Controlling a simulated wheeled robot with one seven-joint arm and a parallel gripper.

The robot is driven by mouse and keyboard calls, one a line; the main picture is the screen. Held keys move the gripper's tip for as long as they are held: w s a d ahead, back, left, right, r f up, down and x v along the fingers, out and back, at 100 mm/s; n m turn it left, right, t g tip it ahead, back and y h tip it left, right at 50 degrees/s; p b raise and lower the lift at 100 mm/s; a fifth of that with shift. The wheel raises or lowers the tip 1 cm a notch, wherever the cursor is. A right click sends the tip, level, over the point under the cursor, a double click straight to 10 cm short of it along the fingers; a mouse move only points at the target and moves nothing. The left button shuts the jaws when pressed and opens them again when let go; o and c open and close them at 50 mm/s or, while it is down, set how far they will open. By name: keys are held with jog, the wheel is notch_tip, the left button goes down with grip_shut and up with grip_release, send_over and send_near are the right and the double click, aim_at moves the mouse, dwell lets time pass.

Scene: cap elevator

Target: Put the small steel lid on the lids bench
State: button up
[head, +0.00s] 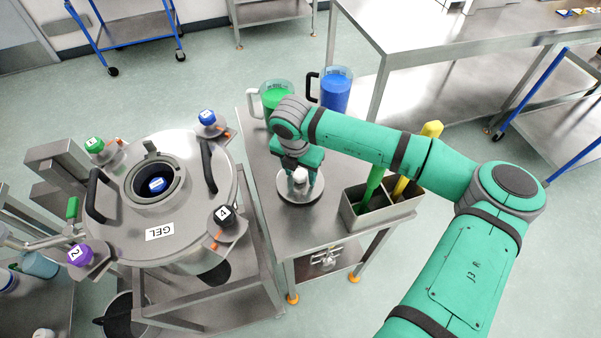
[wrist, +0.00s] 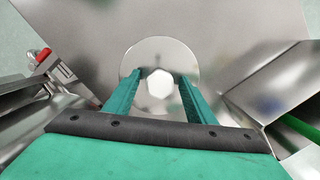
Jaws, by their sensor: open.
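The small steel lid (head: 299,193) is a round steel disc with a white knob. It lies on the small steel bench (head: 330,222) beside the GEL vessel. In the wrist view the lid (wrist: 160,52) shows with its white knob between my fingers. My gripper (head: 301,182) points down over the lid. Its two green fingers (wrist: 160,95) stand open on either side of the knob, with a gap visible on each side. I cannot tell how far down the fingertips reach beside the knob.
The GEL vessel (head: 140,215) with an open round hatch stands to the left. A green jug (head: 275,97) and a blue jug (head: 336,90) stand behind my gripper. A steel holder (head: 365,215) with green and yellow handles stands close to the right. A larger steel table (head: 450,40) is behind.

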aim_at(298, 178)
notch_tip(298, 178, up, 12)
jog(key=s, duration=0.1)
jog(key=shift+s+a, duration=0.25)
jog(key=shift+a, duration=0.15)
jog(key=shift+d+f, duration=0.1)
jog(key=shift+f, duration=0.05)
